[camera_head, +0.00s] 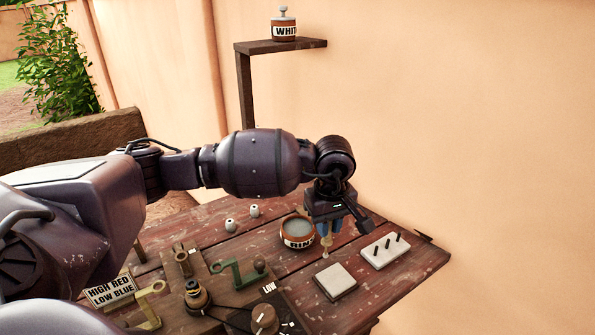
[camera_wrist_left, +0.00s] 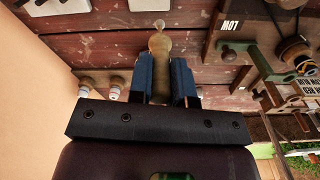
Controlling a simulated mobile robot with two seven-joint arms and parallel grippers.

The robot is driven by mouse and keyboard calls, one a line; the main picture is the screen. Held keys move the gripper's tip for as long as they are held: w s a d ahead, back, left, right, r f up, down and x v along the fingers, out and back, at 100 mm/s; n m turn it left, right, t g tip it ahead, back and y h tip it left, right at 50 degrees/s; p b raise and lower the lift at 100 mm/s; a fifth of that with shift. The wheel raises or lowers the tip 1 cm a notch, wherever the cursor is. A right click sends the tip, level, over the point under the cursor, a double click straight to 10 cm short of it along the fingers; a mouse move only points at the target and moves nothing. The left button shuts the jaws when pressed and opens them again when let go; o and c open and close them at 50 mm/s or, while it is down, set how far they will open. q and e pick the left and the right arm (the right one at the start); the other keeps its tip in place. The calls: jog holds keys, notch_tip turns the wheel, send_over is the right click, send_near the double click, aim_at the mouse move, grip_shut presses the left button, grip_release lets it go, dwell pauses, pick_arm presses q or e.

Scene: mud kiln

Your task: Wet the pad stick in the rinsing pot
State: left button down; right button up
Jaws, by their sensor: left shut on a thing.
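The rinsing pot (camera_head: 298,242) is a round brown pot with a white label and grey-green water, standing on the red plank table. My left gripper (camera_head: 326,232) is just right of the pot in the head view, pointing down and shut on the pad stick (camera_head: 326,244). The stick's lower end shows below the fingers, outside the pot's rim; its height above the table is hard to tell. In the left wrist view the tan stick (camera_wrist_left: 159,44) with a pale tip sits between the blue fingers (camera_wrist_left: 162,78). The pot is not visible there. My right gripper is not in view.
A pale tile (camera_head: 336,281) and a white block with black pegs (camera_head: 383,250) lie right of the stick. Two small white pieces (camera_head: 243,217) stand behind left. Green brackets (camera_head: 237,273) and a sign (camera_head: 109,290) crowd the front left. A jar (camera_head: 284,27) stands on the shelf.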

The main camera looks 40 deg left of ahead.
pick_arm(q)
jog(key=w+a+r+n+p, duration=0.15)
jog(key=w+a+n, duration=0.4)
jog(key=n, duration=0.95)
jog(key=w+a+r+n+p, duration=0.1)
jog(key=w+a+r+n, duration=0.1)
jog(key=a+n, duration=0.9)
jog(key=d+f+n+b, duration=0.3)
jog(key=f, duration=0.2)
jog(key=shift+w+f+n, duration=0.25)
jog(key=shift+f+n, duration=0.05)
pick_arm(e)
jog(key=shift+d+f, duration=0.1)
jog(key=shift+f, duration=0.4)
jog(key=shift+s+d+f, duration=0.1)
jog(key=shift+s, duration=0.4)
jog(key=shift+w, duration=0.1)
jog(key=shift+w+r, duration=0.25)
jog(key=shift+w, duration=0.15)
pick_arm(q)
jog(key=shift+f, duration=0.1)
